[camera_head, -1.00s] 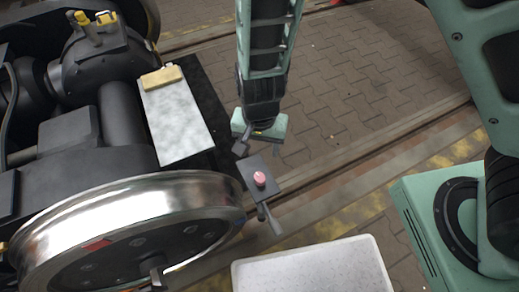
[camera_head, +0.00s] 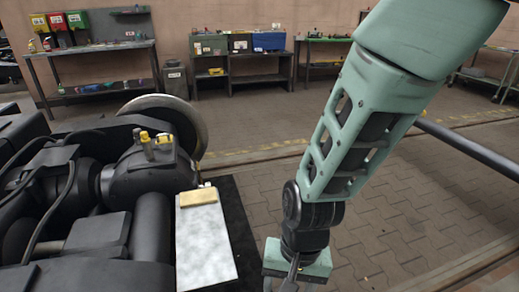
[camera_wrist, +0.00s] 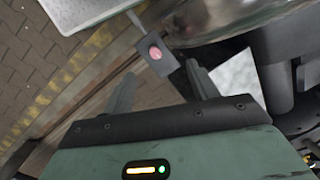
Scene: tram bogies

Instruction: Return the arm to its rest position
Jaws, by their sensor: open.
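My green and black arm comes down from the upper right of the head view to my gripper (camera_head: 285,284) at the bottom middle. The gripper points down, beside the right edge of the bogie (camera_head: 135,225), and its fingertips are at or beyond the picture's lower edge. In the wrist view my gripper (camera_wrist: 159,84) has its two dark fingers spread apart with nothing between them. A dark box with a pink-red button (camera_wrist: 155,53) appears beyond the fingertips, apart from them as far as I can tell.
A pale plate (camera_head: 204,245) with a yellow block (camera_head: 197,197) lies on the bogie, left of my gripper. A white tray (camera_wrist: 88,8) shows in the wrist view. Paved floor (camera_head: 400,225) is open around the arm. Workbenches (camera_head: 95,50) stand along the back wall.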

